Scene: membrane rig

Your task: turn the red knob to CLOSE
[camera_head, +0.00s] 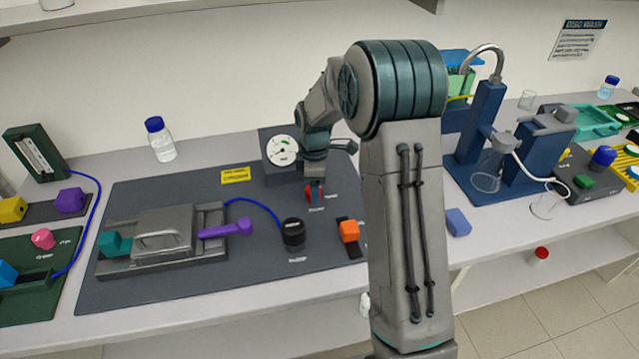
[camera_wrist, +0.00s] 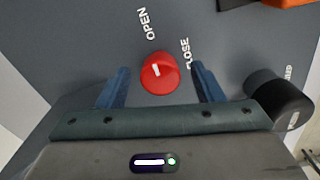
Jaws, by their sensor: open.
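The red knob (camera_wrist: 159,73) sits on the dark panel between the two blue fingers of my gripper (camera_wrist: 160,85) in the wrist view. The fingers are open, with a gap to the knob on each side. A white mark on the knob points up and slightly left, roughly towards the word OPEN (camera_wrist: 147,23). The word CLOSE (camera_wrist: 186,53) is printed to its upper right, partly hidden by the knob or finger. In the head view the red knob (camera_head: 314,190) is small and partly covered by my gripper (camera_head: 315,187).
A black knob (camera_head: 293,233) stands near the red knob, and an orange block (camera_head: 349,231) is close by. A gauge (camera_head: 283,150) on a dark box stands behind. A metal membrane rig (camera_head: 163,233) with a purple handle (camera_head: 226,228) lies to the left on the dark mat (camera_head: 120,292).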

